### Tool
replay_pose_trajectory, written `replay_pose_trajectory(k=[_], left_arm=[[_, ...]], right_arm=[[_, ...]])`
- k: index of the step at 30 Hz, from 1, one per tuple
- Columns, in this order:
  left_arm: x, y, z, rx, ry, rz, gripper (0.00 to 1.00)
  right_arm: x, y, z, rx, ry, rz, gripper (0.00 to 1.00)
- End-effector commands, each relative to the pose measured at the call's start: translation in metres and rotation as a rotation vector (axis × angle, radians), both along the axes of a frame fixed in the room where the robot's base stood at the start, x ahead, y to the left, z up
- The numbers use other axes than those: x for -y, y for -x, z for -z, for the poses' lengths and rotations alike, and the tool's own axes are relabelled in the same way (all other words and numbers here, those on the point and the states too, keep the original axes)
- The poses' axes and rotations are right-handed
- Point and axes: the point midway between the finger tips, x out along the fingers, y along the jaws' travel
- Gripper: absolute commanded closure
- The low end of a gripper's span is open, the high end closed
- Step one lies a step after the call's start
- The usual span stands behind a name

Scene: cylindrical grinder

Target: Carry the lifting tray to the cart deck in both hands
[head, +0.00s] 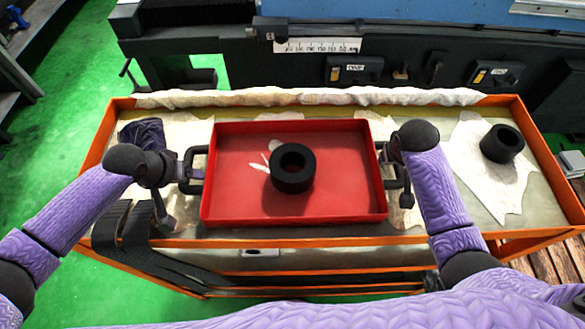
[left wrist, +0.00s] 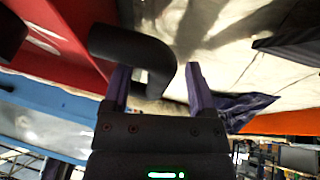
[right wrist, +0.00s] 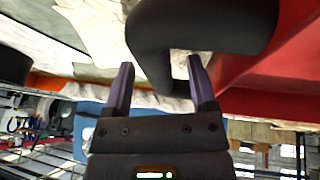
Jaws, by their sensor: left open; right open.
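The red lifting tray (head: 240,200) lies level within the orange-rimmed cart deck (head: 270,243); it appears to rest there. A thick black ring (head: 292,184) sits inside it. My left gripper (head: 183,172) is open at the tray's left black handle (head: 199,150); in the left wrist view this handle (left wrist: 130,42) reaches between the spread fingers (left wrist: 157,80). My right gripper (head: 391,166) is open at the right handle; in the right wrist view that dark handle (right wrist: 165,30) is between the open fingers (right wrist: 161,80). I cannot tell whether the fingers touch the handles.
Another black cylinder (head: 502,144) stands on pale cloth at the deck's right. Dark blue cloth (head: 143,134) lies at the left, and black straps (head: 135,236) hang over the front left rim. The grinder (head: 420,45) with a ruler scale stands behind. Green floor (head: 60,130) is clear at left.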

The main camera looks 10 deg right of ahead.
Motion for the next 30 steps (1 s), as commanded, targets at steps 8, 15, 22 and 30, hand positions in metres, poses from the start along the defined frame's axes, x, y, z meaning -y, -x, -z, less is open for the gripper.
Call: replay_pose_trajectory(k=[8, 15, 22, 30], left_arm=[[0.0017, -0.0030, 0.0062, 0.002, -0.001, 0.001, 0.27], [0.0015, -0.0028, 0.0061, 0.001, -0.001, 0.002, 0.53], [0.0015, -0.0027, 0.0061, 0.001, -0.001, 0.002, 1.00], [0.0016, -0.0027, 0.0061, 0.001, -0.001, 0.002, 1.00]], right_arm=[[0.0014, -0.0028, 0.0065, 0.002, 0.001, -0.001, 0.27], [0.0014, -0.0026, 0.0062, 0.001, 0.000, -0.001, 0.52], [0.0014, -0.0025, 0.0063, 0.001, 0.000, -0.001, 1.00], [0.0014, -0.0025, 0.0062, 0.001, 0.000, -0.001, 1.00]])
